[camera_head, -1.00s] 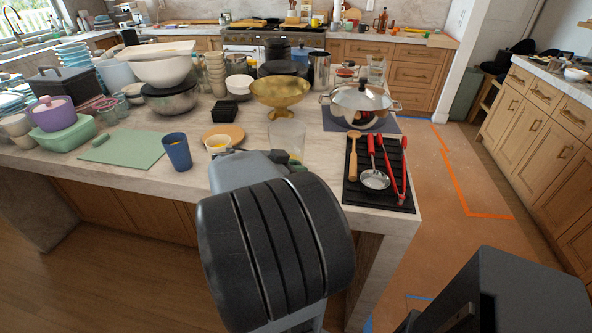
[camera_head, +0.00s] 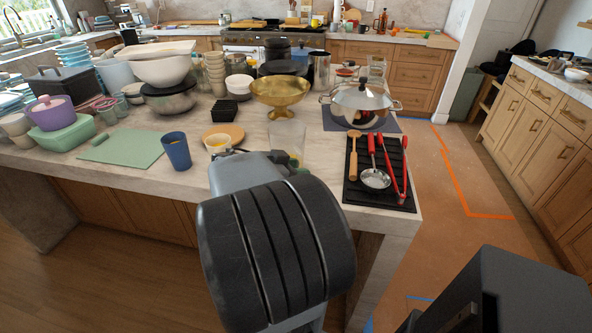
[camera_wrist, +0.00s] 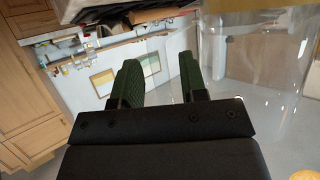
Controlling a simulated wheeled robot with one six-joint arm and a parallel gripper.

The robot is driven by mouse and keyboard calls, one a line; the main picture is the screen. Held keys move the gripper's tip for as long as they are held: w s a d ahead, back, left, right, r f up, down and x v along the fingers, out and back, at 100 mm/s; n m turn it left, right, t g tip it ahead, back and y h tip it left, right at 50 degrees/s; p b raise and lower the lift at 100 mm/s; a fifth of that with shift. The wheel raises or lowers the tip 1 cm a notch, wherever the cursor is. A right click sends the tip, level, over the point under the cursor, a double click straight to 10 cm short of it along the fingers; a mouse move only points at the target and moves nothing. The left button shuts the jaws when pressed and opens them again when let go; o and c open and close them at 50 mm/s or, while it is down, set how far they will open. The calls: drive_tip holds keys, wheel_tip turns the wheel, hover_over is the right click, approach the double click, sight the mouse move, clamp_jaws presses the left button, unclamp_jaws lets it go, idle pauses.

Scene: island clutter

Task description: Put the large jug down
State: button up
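A large clear glass jug (camera_head: 285,142) shows faintly at the front of the island, just past my wrist. In the wrist view the jug (camera_wrist: 255,65) fills the upper right as a transparent body. My gripper's two dark green fingers (camera_wrist: 160,85) stand a little apart, to the left of the jug body. A faint clear edge shows near the gap, but I cannot tell whether the fingers press on a handle. My wrist mostly hides the gripper in the head view. The jug's base is hard to make out, so its contact with the countertop (camera_head: 315,165) is unclear.
A blue cup (camera_head: 177,151), a wooden plate (camera_head: 226,130) and a small yellow-filled bowl (camera_head: 217,145) are to the left. A gold bowl (camera_head: 280,90) stands behind. A black mat (camera_head: 352,192) with utensils lies right. A lidded pot (camera_head: 360,100) is behind it.

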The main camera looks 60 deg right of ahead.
drive_tip(key=shift+o, duration=0.5)
drive_tip(key=shift+w+a+r, duration=0.15)
drive_tip(key=shift+a, duration=0.1)
drive_tip(key=v, duration=1.3)
drive_tip(key=shift+b, duration=0.45)
